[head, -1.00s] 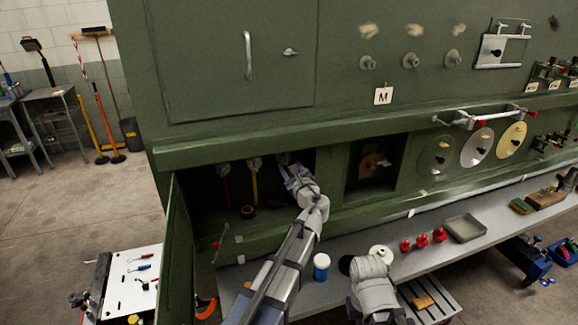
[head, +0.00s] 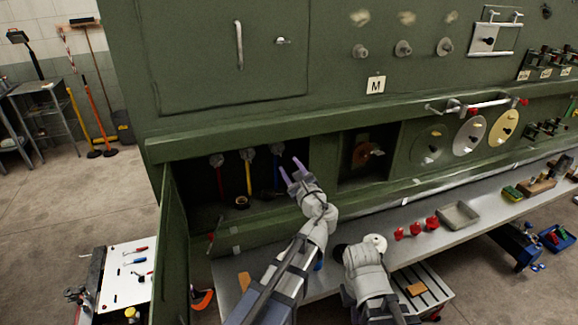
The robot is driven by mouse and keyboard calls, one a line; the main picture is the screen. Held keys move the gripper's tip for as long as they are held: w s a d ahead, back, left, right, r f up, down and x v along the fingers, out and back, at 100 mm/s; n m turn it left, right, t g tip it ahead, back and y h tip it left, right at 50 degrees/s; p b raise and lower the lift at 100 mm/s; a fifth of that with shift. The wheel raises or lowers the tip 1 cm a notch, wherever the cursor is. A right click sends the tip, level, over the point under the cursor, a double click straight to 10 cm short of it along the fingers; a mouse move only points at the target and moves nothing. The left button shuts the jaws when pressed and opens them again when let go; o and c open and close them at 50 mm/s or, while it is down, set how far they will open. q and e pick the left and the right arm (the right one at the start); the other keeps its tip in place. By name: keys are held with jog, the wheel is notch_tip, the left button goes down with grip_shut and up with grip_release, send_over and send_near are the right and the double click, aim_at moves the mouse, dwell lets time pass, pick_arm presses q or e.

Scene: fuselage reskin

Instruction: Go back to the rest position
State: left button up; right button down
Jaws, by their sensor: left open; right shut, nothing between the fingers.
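My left gripper (head: 291,174) is open and empty, its two purple-tinted fingers spread in front of the open lower bay (head: 205,200) of the green fuselage panel (head: 210,120). It stands just right of a blue-handled hanging piece (head: 276,170); I cannot tell whether they touch. My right gripper is hidden behind its own thick grey wrist (head: 365,262), which is above the grey bench (head: 425,250); its fingers do not show.
A red (head: 219,180) and a yellow (head: 248,177) hanging piece are in the bay. An open green door (head: 174,235) stands at its left. Red knobs (head: 415,229) and a grey tray (head: 458,215) lie on the bench.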

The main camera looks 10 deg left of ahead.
pick_arm(q)
jog(key=s+f+n+g+b, duration=0.2)
jog(key=s+f+n, duration=0.1)
jog(key=f, duration=0.3)
jog(key=s+f+n+g+h+b, duration=0.1)
jog(key=s+f+n+g, duration=0.2)
jog(key=s+f+n, duration=0.1)
jog(key=s+f+n+g+h+b, duration=0.1)
jog(key=s+f+n+g+b, duration=0.1)
jog(key=f, duration=0.6)
jog(key=shift+s+d+f+n+g+b, duration=0.15)
jog(key=shift+s+f+n+g, duration=0.1)
jog(key=shift+s+n, duration=0.4)
jog(key=shift+s+d+f+n+g+b, duration=0.15)
jog(key=shift+s+n+g, duration=0.1)
jog(key=shift+s+n, duration=0.4)
jog(key=s+d+f+n+g+h+b, duration=0.2)
jog(key=s+d+f+n+g+h, duration=0.1)
jog(key=s, duration=0.5)
jog(key=s+d+f+n+g+h+b, duration=0.2)
jog(key=s+d+f+n+g+h, duration=0.1)
jog(key=s+d+f, duration=0.5)
jog(key=shift+s+d+f+n+g+h, duration=0.15)
jog(key=shift+s+f+n+g+h, duration=0.35)
jog(key=shift+f+n, duration=0.5)
